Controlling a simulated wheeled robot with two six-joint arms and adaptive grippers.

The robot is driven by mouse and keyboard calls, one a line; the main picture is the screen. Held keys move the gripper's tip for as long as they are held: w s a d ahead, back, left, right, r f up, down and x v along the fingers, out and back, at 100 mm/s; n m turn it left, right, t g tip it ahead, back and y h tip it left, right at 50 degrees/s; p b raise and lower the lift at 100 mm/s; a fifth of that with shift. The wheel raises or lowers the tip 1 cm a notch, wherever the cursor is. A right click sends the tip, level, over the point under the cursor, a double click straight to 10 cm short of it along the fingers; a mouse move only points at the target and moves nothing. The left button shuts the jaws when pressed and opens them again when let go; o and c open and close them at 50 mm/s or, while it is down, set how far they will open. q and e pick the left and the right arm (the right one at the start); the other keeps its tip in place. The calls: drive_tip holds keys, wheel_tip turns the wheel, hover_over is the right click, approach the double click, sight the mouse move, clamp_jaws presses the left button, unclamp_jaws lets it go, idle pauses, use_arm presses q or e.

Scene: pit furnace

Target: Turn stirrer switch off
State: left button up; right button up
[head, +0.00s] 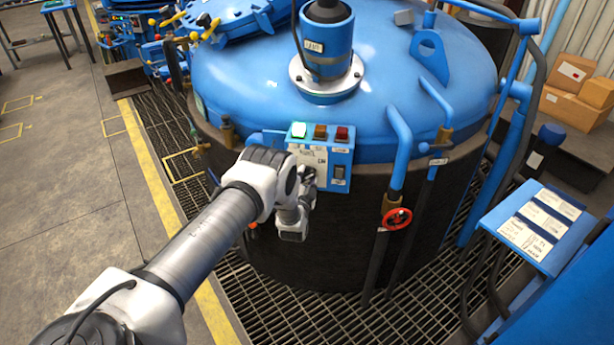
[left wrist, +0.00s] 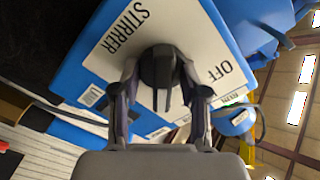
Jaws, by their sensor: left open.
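The stirrer control box (head: 322,158) is a blue box with a white panel on the side of the blue-lidded furnace. In the left wrist view the panel (left wrist: 195,45) reads STIRRER and OFF. A black rotary knob (left wrist: 159,68) sits on it. My left gripper (left wrist: 158,84) is open, with one finger on each side of the knob. I cannot tell whether they touch it. In the head view my left gripper (head: 308,182) covers the knob. My right gripper is out of view.
A black rocker switch (head: 340,174) is just right of my gripper. A red valve wheel (head: 397,219) and pipes stand further right. A blue stand with label cards (head: 541,226) is at the right. Open floor (head: 60,190) lies to the left.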

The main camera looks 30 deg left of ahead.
use_arm(q)
drive_tip(key=shift+s+a, duration=0.15)
clamp_jaws()
